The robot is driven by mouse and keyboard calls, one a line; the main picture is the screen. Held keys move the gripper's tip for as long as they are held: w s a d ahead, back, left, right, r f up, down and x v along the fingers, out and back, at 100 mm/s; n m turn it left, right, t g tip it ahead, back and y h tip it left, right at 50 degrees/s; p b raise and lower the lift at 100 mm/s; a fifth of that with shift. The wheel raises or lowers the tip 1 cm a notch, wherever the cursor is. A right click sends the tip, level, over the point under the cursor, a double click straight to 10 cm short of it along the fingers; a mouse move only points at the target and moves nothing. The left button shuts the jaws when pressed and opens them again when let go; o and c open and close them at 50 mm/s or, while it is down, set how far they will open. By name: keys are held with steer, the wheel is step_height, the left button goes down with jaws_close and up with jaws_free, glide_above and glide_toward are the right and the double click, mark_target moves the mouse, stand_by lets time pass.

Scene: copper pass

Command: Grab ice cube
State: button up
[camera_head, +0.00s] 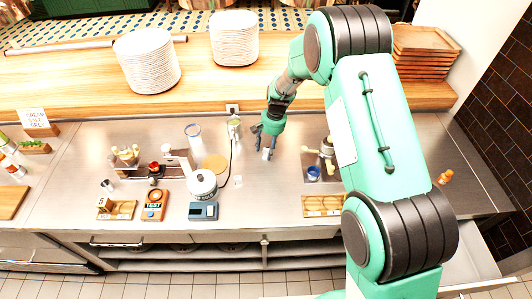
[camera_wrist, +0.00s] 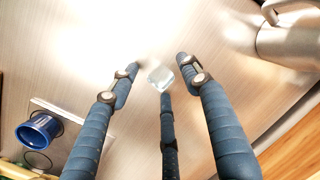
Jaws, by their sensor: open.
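A small, clear ice cube (camera_wrist: 161,77) lies on the steel worktop in the wrist view. My gripper (camera_wrist: 160,85) is open above it, with dark blue jointed fingers spread around the cube: one to its left, one to its right and one on the near side. Nothing is held. In the head view my gripper (camera_head: 268,149) points down, low over the counter (camera_head: 285,190). The cube is too small there to tell apart from the fingertips.
A blue cup (camera_wrist: 38,131) stands left in the wrist view, and a steel jug (camera_wrist: 290,38) stands upper right. Plate stacks (camera_head: 146,62) stand on the wooden shelf behind.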

mark_target(265, 150)
steer(key=c, duration=0.9)
steer(key=shift+r, duration=0.15)
steer(key=shift+r, duration=0.5)
step_height(265, 150, up, 2)
steer(key=shift+r, duration=0.1)
steer(key=s+d, duration=0.1)
steer(key=s, duration=0.4)
steer(key=s+d+r, duration=0.1)
steer(key=s, duration=0.4)
steer(key=s+d, duration=0.1)
steer(key=s, duration=0.4)
steer(key=shift+s+d+r+p, duration=0.25)
steer(key=shift+s+d+p, duration=0.05)
steer(key=shift+d+p, duration=0.05)
